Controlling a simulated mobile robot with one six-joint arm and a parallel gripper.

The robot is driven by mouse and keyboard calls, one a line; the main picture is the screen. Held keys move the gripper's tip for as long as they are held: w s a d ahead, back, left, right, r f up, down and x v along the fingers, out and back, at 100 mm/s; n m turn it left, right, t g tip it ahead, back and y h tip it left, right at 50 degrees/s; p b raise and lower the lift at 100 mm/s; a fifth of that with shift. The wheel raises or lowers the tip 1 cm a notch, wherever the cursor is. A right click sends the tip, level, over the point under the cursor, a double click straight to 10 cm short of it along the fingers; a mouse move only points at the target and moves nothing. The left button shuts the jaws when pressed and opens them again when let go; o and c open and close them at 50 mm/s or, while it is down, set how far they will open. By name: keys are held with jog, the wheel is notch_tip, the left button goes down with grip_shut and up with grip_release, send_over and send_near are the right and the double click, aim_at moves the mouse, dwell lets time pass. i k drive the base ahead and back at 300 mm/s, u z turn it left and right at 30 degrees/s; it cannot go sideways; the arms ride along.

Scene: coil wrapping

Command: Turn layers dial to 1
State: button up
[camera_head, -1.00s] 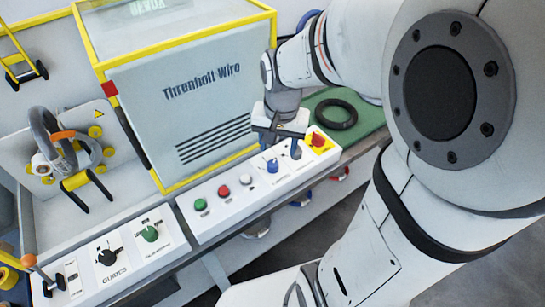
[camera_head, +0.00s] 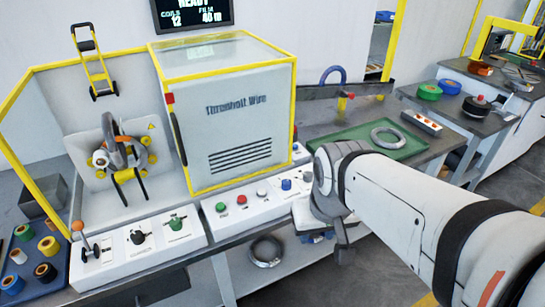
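The machine's front has a left panel with a black dial (camera_head: 137,237) and a green dial (camera_head: 176,224). Their labels are too small to read now, so I cannot tell which is the layers dial. The right panel has a green button (camera_head: 222,207), a red button (camera_head: 241,199), a white button (camera_head: 262,194) and a blue knob (camera_head: 286,184). My gripper (camera_head: 343,256) hangs in front of the right panel's right end, pointing down and apart from the dials. Its fingers are too small and dark to show whether they are open. My arm hides that panel's right end.
A lever (camera_head: 85,243) stands left of the black dial. A blue tray (camera_head: 14,287) with rolls lies at far left. A coil (camera_head: 265,252) lies on the lower shelf. A screen (camera_head: 190,16) shows READY.

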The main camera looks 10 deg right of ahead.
aim_at(285, 183)
jog(key=u, duration=0.05)
jog(key=k, duration=0.5)
jog(key=z, duration=0.8)
jog(key=i, duration=1.3)
jog(key=u, duration=0.25)
